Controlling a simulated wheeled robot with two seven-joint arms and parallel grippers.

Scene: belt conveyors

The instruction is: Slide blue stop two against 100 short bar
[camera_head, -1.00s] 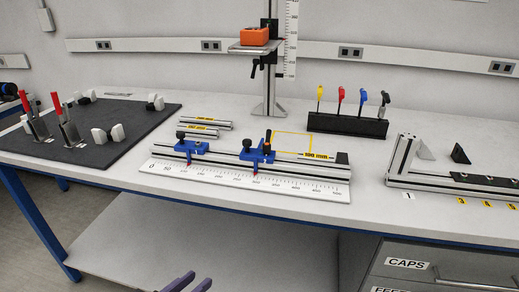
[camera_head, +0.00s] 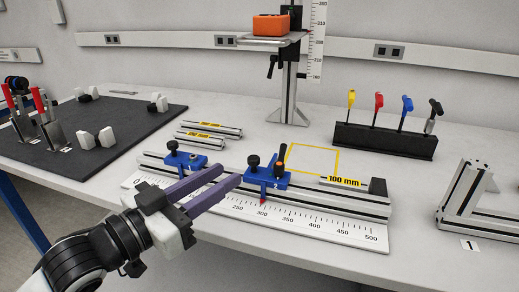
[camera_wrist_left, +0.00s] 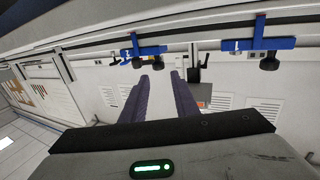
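Blue stop two (camera_head: 267,178), with a black knob, an orange-topped black post and a red pointer, sits on the aluminium rail (camera_head: 330,197) near 300 on the scale. The short bar labelled 100 mm (camera_head: 345,181) lies to its right beside a black end block (camera_head: 378,187), with a gap between stop and bar. Blue stop one (camera_head: 185,160) is further left. My left gripper (camera_head: 231,176) is open and empty, its purple fingers in front of the rail between the stops. The left wrist view shows the fingers (camera_wrist_left: 163,85) apart and both blue stops beyond. My right gripper is not in view.
The white ruler plate (camera_head: 330,224) lies in front of the rail. Two labelled bars (camera_head: 210,130) and a yellow outline (camera_head: 313,158) lie behind it. A black tool rack (camera_head: 385,140) stands behind right, and a post with an orange block (camera_head: 270,25) at the back.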

